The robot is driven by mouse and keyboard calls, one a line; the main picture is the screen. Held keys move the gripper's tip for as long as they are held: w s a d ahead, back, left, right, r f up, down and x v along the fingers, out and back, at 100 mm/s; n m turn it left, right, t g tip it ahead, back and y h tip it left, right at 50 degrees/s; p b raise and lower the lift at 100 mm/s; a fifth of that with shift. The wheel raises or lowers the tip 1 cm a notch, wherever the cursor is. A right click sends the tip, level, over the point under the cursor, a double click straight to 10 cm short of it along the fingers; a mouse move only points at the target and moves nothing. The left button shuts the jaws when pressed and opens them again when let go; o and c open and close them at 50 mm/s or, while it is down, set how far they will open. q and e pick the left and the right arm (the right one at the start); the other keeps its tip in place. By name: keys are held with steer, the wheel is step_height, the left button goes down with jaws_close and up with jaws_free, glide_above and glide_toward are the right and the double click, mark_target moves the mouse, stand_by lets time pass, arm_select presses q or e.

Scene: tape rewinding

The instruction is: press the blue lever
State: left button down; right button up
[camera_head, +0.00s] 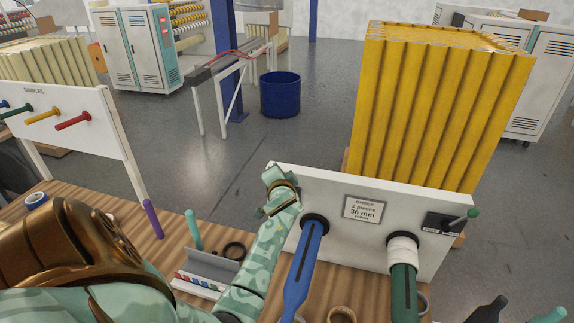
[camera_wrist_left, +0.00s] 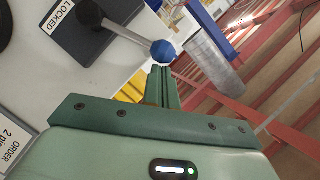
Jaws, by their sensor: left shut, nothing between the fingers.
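The blue lever shows in the left wrist view as a grey rod ending in a blue knob (camera_wrist_left: 163,52), rising from a black box with a LOCKED label. My left gripper (camera_wrist_left: 163,72) is shut and empty, its fingertips close below the knob; I cannot tell whether they touch. In the head view my left arm reaches up to the left end of the white panel (camera_head: 330,195) and hides this lever. My right gripper is not in view.
The panel bears a blue spindle (camera_head: 303,262), a green spindle (camera_head: 404,292) with a white roll (camera_head: 403,250), an order card (camera_head: 363,209) and a green-knobbed lever (camera_head: 472,213). A small tray (camera_head: 207,268) and upright pegs stand on the wooden table. Yellow stacks (camera_head: 430,110) rise behind.

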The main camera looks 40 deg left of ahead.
arm_select(q)
steer(key=shift+s+a+f+n+h+p, duration=0.15)
steer(key=shift+s+a+n+p, duration=0.15)
steer(key=shift+a+p, duration=0.3)
steer(key=shift+s+a+f+n+h+p, duration=0.15)
steer(key=shift+s+a+n+p, duration=0.15)
steer(key=shift+a+p, duration=0.25)
